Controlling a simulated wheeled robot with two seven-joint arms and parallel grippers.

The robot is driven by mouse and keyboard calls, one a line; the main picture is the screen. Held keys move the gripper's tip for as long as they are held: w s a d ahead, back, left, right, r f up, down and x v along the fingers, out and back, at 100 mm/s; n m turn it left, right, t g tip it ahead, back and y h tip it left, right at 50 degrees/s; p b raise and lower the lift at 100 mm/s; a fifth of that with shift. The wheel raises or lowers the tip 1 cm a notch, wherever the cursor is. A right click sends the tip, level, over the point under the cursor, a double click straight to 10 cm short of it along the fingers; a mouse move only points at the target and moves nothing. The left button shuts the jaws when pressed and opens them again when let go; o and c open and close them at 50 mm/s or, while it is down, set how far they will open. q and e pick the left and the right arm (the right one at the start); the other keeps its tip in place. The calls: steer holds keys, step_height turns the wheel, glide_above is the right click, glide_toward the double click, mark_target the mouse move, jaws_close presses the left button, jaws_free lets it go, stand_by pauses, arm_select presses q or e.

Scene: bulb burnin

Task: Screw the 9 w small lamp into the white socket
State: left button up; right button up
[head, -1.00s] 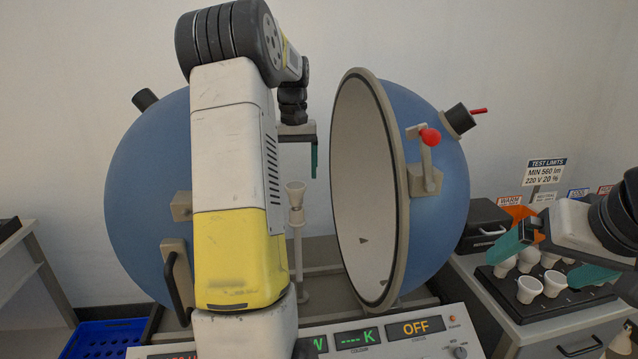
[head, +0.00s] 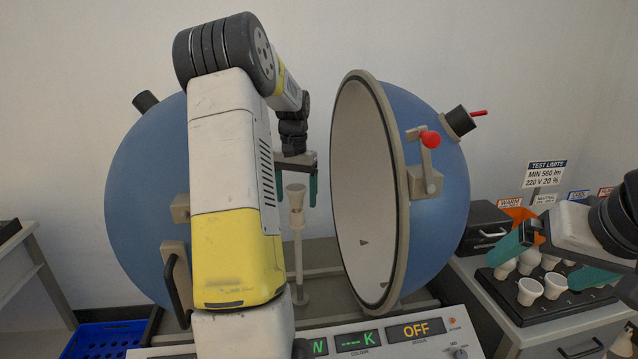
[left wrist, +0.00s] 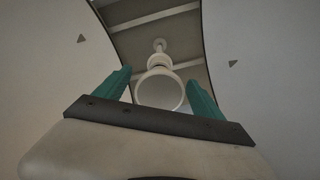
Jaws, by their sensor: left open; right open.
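A pale, flared lamp (head: 296,191) stands upright, wide face up, on top of a slim whitish post (head: 299,255) between the open sphere halves. In the left wrist view the lamp's round white face (left wrist: 160,92) shows between the fingers, with the post's foot beyond it. My left gripper (head: 297,187) is open, one finger on each side of the lamp; I cannot tell whether they touch it. The socket's join with the lamp is too small to make out. My right gripper (head: 553,262) is open over several white lamps (head: 530,290) at the right; no wattage marks are readable.
The blue sphere halves (head: 447,190) flank the post closely. The control panel (head: 385,335) in front reads OFF. A black lamp tray (head: 505,298) sits on the right cabinet beside a black case (head: 488,226). A blue crate (head: 95,340) stands at lower left.

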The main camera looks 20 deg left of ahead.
arm_select(q)
steer(key=shift+f, duration=0.45)
steer(key=shift+c, duration=0.5)
steer(key=c, duration=1.4)
steer(key=m, duration=0.5)
steer(key=shift+m, duration=0.3)
steer(key=m, duration=0.6)
steer(key=shift+m, duration=0.3)
steer(key=m, duration=0.4)
steer(key=shift+m, duration=0.3)
steer(key=m, duration=0.6)
steer(key=shift+w, duration=0.1)
steer(key=o, duration=1.3)
